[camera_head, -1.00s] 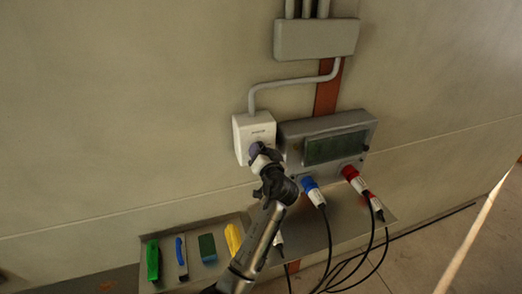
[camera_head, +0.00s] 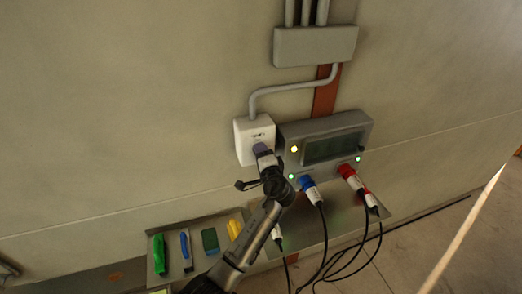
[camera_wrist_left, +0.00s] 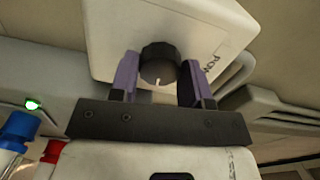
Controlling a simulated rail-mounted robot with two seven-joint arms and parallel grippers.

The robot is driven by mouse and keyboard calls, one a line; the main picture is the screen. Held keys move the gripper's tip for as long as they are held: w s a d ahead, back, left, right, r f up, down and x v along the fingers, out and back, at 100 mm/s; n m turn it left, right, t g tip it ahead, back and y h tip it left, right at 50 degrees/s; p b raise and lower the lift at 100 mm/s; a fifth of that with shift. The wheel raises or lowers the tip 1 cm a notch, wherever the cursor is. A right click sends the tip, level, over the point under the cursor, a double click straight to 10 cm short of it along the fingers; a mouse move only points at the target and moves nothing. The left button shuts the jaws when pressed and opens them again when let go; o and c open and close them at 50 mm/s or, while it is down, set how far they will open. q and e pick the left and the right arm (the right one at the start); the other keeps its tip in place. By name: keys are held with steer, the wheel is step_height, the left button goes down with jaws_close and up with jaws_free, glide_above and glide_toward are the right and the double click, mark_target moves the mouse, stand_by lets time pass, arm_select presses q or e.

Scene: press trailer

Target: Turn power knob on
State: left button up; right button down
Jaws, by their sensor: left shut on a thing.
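The power knob (camera_wrist_left: 160,64) is a round black knob with a white pointer mark on the white power box (camera_wrist_left: 205,22). In the head view, the white box (camera_head: 254,132) is on the wall, left of a grey panel (camera_head: 340,125). My left gripper (camera_wrist_left: 158,78) has its purple fingers on either side of the knob and is shut on it. In the head view, my left gripper (camera_head: 260,150) reaches the front of the box and hides the knob. Green and yellowish lights (camera_head: 294,149) glow on the grey panel. My right gripper is not in view.
Blue (camera_head: 308,184) and red (camera_head: 347,171) plugs with black cables hang below the panel. A shelf (camera_head: 158,282) below holds several coloured items. A conduit (camera_head: 295,82) runs from the white box up to a grey junction box (camera_head: 315,45).

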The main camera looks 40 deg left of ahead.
arm_select(q)
steer(key=shift+r+m+p, duration=0.1)
steer(key=shift+m+p, duration=0.25)
steer(key=shift+m, duration=0.45)
steer(key=o, duration=0.9)
steer(key=shift+d, duration=0.1)
steer(key=b+v, duration=0.3)
steer(key=v, duration=1)
steer(key=shift+s+d, duration=0.2)
steer(key=shift+d, duration=0.1)
